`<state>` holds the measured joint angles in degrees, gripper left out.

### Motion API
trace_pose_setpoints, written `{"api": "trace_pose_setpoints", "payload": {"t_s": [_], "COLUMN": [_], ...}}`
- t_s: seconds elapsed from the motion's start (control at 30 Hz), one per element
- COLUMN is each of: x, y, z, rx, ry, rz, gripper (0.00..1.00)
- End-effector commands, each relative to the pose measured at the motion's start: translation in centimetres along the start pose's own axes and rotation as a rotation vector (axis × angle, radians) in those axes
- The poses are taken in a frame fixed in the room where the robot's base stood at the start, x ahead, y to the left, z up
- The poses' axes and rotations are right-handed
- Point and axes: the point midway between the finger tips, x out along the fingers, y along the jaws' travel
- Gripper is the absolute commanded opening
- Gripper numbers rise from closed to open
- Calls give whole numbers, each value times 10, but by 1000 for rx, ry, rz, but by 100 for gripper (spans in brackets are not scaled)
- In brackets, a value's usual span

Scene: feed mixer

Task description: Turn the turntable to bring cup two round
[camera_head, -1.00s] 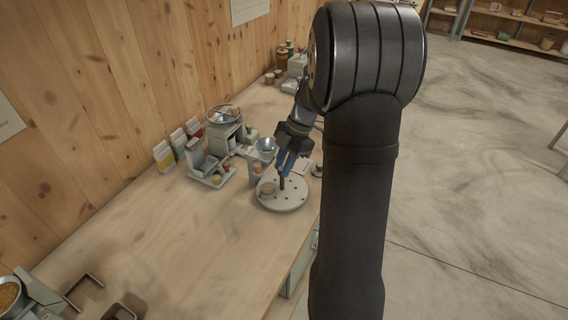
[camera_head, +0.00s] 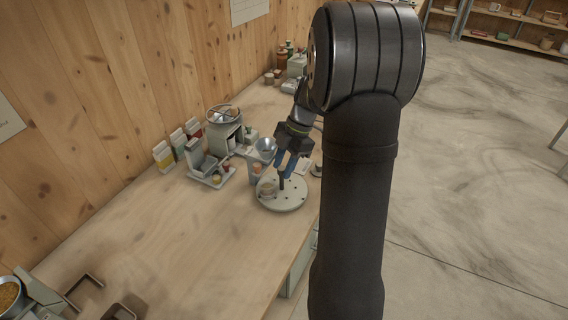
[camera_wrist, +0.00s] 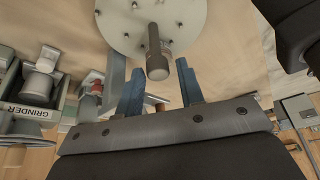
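The turntable is a pale round disc (camera_head: 290,204) with dark holes, near the bench's right edge. In the wrist view its disc (camera_wrist: 115,22) fills the top. A dark upright post with a thicker knob (camera_wrist: 157,66) stands on it. In the wrist view the open fingertips (camera_wrist: 161,68) lie on either side of the knob's end, with gaps visible on both sides.
A grinder (camera_wrist: 36,92) stands close by at the left in the wrist view. A metal bowl (camera_head: 266,146) is behind the turntable. A small scale-like unit (camera_head: 212,176) and several cartons (camera_head: 178,142) stand further left. The bench front (camera_head: 190,245) is largely clear.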

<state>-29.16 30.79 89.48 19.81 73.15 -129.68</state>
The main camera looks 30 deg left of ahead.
Motion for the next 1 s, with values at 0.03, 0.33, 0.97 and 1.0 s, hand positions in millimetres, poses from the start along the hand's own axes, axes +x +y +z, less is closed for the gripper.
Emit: {"api": "trace_pose_setpoints", "payload": {"t_s": [0.03,0.33,0.97,1.0], "x": [0,-2,0,0], "y": [2,1,-4,-4], "z": [0,0,-3,-4], "rx": [0,151,818,854], "ry": [-1,-2,1,0], "rz": [6,73,346,360], "gripper": [44,44,44,44]}}
